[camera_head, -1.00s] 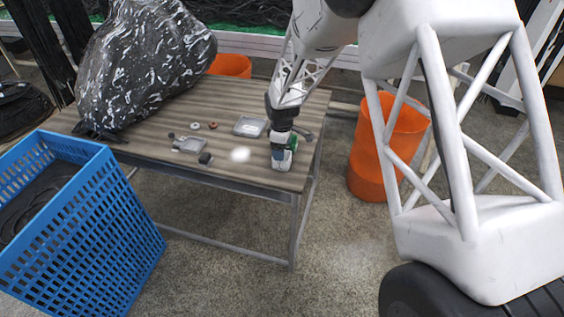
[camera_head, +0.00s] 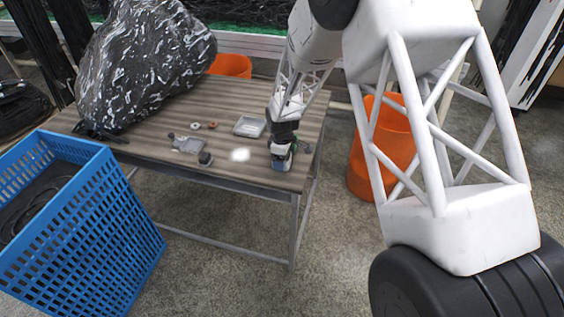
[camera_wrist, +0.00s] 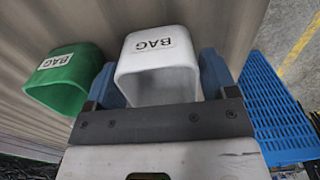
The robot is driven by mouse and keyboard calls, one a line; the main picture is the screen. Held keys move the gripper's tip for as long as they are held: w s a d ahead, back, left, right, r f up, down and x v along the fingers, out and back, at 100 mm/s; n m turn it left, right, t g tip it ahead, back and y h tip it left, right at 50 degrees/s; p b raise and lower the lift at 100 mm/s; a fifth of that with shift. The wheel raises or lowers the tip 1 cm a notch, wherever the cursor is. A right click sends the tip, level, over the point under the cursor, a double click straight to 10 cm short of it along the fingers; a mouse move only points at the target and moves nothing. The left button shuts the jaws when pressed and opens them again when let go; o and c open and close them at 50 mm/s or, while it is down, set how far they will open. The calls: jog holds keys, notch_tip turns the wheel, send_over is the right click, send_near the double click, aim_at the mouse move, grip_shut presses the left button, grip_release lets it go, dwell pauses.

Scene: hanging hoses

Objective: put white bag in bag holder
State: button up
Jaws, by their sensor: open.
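The white bag (camera_wrist: 158,65), a small box-like piece labelled "BAG", is between the two blue fingers of my open gripper (camera_wrist: 160,80) in the wrist view. A finger is on each side of it; whether they touch it I cannot tell. A green bag (camera_wrist: 66,80), also labelled "BAG", is just left of the left finger. In the head view my gripper (camera_head: 281,160) points down at the right part of the wooden table and largely hides the bags. I cannot make out which thing is the bag holder.
Grey trays (camera_head: 249,127) and small parts lie on the table (camera_head: 215,95). A blurred white spot (camera_head: 239,155) is left of my gripper. A large black-and-white wrapped bundle (camera_head: 140,65) covers the back left. A blue crate (camera_head: 95,235) stands left, an orange bin (camera_head: 378,165) right.

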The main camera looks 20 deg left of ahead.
jog(key=shift+c, duration=0.3)
jog(key=c, duration=0.7)
jog(key=shift+r, duration=0.15)
jog(key=shift+r, duration=0.8)
notch_tip(320, 180, up, 2)
jog(key=s+d, duration=0.2)
jog(key=s, duration=0.2)
jog(key=s+d, duration=0.3)
jog(key=s, duration=0.2)
jog(key=s+d+r, duration=0.1)
jog(key=s+d, duration=0.2)
jog(key=s, duration=0.2)
